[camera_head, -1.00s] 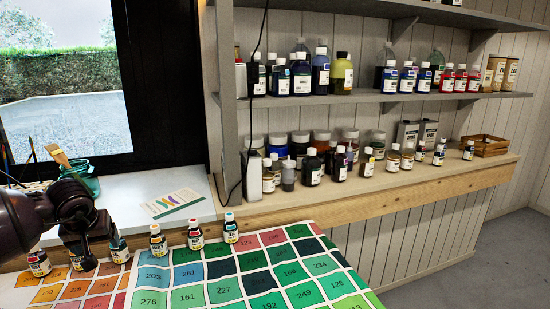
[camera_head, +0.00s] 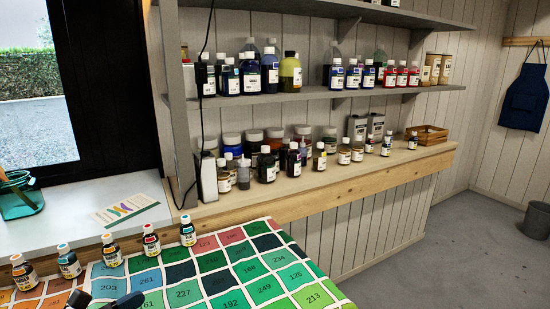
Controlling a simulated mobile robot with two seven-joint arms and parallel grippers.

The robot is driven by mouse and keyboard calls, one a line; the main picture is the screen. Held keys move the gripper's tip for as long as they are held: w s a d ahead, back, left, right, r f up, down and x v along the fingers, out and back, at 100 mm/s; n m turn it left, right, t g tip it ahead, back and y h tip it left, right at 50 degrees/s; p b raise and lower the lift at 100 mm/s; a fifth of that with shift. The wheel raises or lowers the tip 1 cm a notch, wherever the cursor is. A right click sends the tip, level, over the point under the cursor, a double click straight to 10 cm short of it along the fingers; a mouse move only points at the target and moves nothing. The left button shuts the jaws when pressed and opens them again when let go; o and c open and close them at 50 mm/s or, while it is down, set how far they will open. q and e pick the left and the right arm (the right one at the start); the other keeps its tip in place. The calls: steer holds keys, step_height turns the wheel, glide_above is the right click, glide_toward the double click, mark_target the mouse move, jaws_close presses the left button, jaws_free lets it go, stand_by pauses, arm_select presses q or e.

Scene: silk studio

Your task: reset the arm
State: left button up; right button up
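Dark parts of what looks like my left gripper (camera_head: 124,300) show at the bottom left edge, over the near part of the numbered colour chart (camera_head: 276,290). Most of it is cut off by the frame, so I cannot tell whether it is open or shut, or whether it holds anything. My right gripper is out of view. Several small paint bottles (camera_head: 111,251) stand upright in a row along the chart's far left edge, apart from the visible gripper parts.
A wooden ledge (camera_head: 330,184) and the shelf (camera_head: 320,96) above hold many bottles and jars. A teal pot (camera_head: 20,200) and a colour card (camera_head: 125,209) are on the white sill. A grey bin (camera_head: 537,220) stands right; the floor (camera_head: 440,262) is clear.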

arm_select(q)
steer(key=s+a+f+n+y, duration=0.4)
steer(key=s+n+y, duration=0.3)
steer(key=n, duration=0.9)
steer(key=s+a+f+n+y, duration=0.4)
steer(key=n+y, duration=0.4)
steer(key=n, duration=0.7)
steer(key=s+d+f+n+g+h, duration=0.2)
steer(key=s+d+f+n+g, duration=0.15)
steer(key=s+n+g, duration=0.5)
steer(key=s+d+f+n+g+h, duration=0.15)
steer(key=s+f+n+g, duration=0.3)
steer(key=s, duration=0.75)
steer(key=w+d+f+t+p, duration=0.1)
steer(key=w+f+t+p, duration=0.1)
steer(key=w+t, duration=0.7)
steer(key=shift+w+f+t+p, duration=0.35)
steer(key=shift+f+t+p, duration=0.05)
steer(key=shift+t+p, duration=0.3)
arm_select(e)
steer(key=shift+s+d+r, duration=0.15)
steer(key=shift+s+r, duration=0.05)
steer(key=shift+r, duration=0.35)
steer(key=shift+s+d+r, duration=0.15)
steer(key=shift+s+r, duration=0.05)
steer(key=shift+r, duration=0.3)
